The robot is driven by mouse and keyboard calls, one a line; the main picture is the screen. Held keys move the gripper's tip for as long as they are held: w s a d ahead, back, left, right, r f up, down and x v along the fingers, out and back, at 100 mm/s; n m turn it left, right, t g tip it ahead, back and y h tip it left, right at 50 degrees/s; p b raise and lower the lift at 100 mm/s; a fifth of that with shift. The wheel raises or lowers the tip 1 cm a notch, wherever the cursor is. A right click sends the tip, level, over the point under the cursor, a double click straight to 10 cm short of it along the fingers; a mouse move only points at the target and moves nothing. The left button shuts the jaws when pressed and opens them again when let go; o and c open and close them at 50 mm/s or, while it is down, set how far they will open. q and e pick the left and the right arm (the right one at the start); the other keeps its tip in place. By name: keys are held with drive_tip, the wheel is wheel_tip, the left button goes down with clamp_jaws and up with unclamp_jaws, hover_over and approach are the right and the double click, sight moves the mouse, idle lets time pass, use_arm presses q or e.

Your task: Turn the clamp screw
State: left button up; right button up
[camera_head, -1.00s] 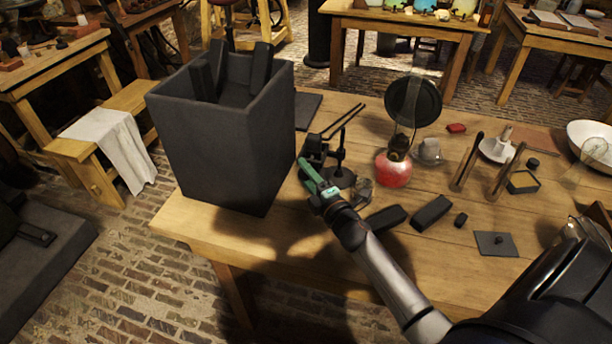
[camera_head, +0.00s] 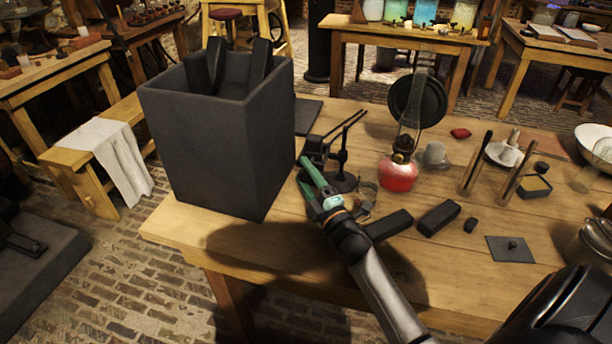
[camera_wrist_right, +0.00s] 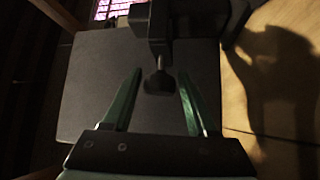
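The clamp (camera_head: 317,148) is a dark metal piece near the box's right side, with two thin rods reaching back and right. In the right wrist view, its dark body (camera_wrist_right: 158,28) hangs from the top, ending in a rounded screw head (camera_wrist_right: 158,82). My right gripper (camera_head: 304,174) has green fingers and is at the clamp's front. In the right wrist view, the gripper (camera_wrist_right: 160,76) is open, with the screw head between the fingertips and gaps visible on both sides. My left gripper is not in view.
A tall dark box (camera_head: 215,150) holding dark slabs stands close left of the clamp. A lamp with red liquid (camera_head: 398,177) stands to the right. Dark blocks (camera_head: 438,217) lie near my right arm. The table's front edge (camera_head: 190,244) is bare.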

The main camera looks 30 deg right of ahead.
drive_tip(key=shift+o, duration=0.8)
drive_tip(key=s, duration=0.3)
drive_tip(key=s+f, duration=0.1)
drive_tip(key=s, duration=0.3)
drive_tip(key=s+a+f, duration=0.1)
drive_tip(key=s, duration=0.3)
drive_tip(key=shift+s+b, duration=0.1)
drive_tip(key=shift+b, duration=0.2)
drive_tip(key=shift+s, duration=0.6)
